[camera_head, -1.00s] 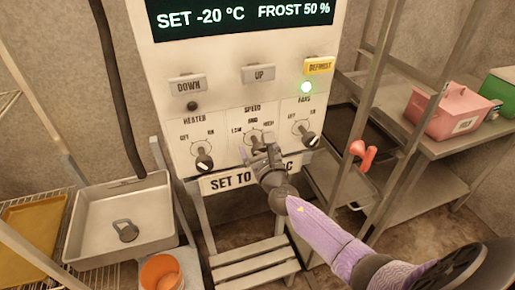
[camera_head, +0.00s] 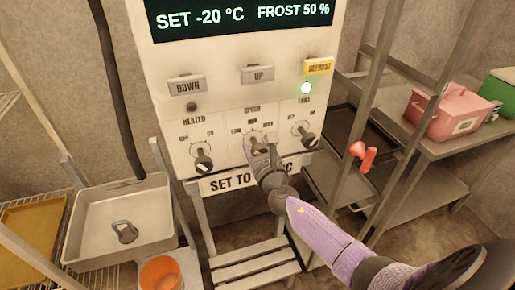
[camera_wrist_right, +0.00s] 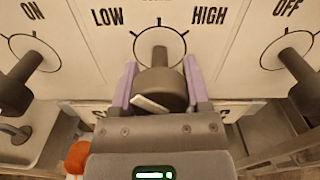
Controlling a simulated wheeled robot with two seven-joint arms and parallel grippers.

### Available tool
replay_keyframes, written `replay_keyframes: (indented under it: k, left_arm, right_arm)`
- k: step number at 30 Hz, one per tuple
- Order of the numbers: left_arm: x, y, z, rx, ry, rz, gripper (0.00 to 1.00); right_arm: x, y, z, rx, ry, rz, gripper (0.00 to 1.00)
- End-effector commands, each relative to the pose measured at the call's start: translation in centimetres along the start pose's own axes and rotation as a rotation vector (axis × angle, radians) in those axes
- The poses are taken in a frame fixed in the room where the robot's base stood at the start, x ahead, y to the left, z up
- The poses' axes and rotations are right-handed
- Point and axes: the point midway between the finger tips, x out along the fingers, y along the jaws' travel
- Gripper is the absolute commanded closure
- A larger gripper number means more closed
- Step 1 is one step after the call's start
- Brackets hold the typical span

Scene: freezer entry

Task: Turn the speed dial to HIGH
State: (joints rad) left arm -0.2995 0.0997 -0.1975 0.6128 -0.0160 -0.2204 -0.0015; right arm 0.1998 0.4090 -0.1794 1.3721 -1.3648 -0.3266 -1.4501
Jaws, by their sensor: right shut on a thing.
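The speed dial (camera_wrist_right: 162,90) is a dark knob on a grey shaft with a white mark on its end. In the right wrist view it sits between the two purple fingers of my right gripper (camera_wrist_right: 160,94), which is shut on it. LOW shows at the dial's upper left and HIGH at its upper right. The white mark lies slanted near the knob's lower left; I cannot tell which setting it means. In the head view my right gripper (camera_head: 260,153) reaches the white control panel (camera_head: 225,122) and largely hides the dial. My left gripper is not in view.
The heater dial (camera_head: 203,160) is left of the speed dial and the fans dial (camera_head: 308,137) is right. Above are the DOWN (camera_head: 187,85), UP (camera_head: 258,74) and yellow DEFROST (camera_head: 319,66) buttons.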

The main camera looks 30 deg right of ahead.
Motion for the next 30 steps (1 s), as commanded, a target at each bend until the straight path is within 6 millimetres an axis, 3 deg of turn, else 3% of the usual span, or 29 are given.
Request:
replay_keyframes:
  k: [30]
  left_arm:
    - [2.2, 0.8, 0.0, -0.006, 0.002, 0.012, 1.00]
  right_arm:
    - [0.0, 0.2, 0.0, 0.928, 0.000, 0.000, 0.99]
